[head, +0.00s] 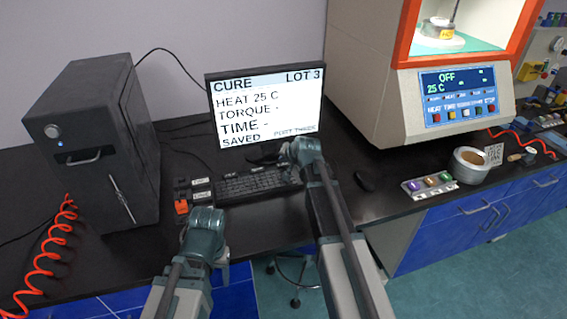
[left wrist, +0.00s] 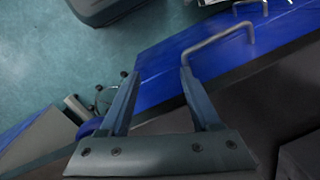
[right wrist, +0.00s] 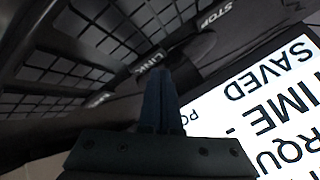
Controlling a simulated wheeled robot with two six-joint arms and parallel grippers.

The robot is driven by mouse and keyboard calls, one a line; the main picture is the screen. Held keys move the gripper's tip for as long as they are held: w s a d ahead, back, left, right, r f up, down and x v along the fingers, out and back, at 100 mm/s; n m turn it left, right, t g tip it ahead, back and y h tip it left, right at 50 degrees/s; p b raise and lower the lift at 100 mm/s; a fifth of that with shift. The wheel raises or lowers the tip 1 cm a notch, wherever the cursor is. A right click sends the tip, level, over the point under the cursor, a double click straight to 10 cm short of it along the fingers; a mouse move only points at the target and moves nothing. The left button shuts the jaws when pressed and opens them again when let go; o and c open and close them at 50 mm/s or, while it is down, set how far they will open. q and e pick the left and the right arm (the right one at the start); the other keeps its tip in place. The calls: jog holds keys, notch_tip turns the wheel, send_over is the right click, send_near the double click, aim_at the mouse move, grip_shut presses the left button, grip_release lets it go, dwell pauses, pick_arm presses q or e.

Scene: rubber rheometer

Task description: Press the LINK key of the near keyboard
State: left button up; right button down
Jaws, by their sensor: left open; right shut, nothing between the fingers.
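The black keyboard (head: 232,187) lies on the bench in front of the monitor. In the right wrist view the keyboard (right wrist: 115,25) shows rows of dark keys, with a white LINK label (right wrist: 150,66) and a STOP label (right wrist: 214,16) at its edge. My right gripper (head: 262,159) is shut and empty over the far right part of the keyboard. Its fingertips (right wrist: 157,72) overlap the area just below the LINK label; I cannot tell whether they touch. My left gripper (head: 205,222) is open and empty by the bench's front edge; its fingers also show in the left wrist view (left wrist: 158,75).
The monitor (head: 268,85) stands close behind the right gripper and reads HEAT 25 C. A dark tower case (head: 95,145) stands left.

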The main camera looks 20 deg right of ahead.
aim_at(284, 166)
jog(key=shift+r, duration=0.25)
notch_tip(284, 166, up, 5)
jog(key=p, duration=0.5)
dwell(0.3)
dwell(0.5)
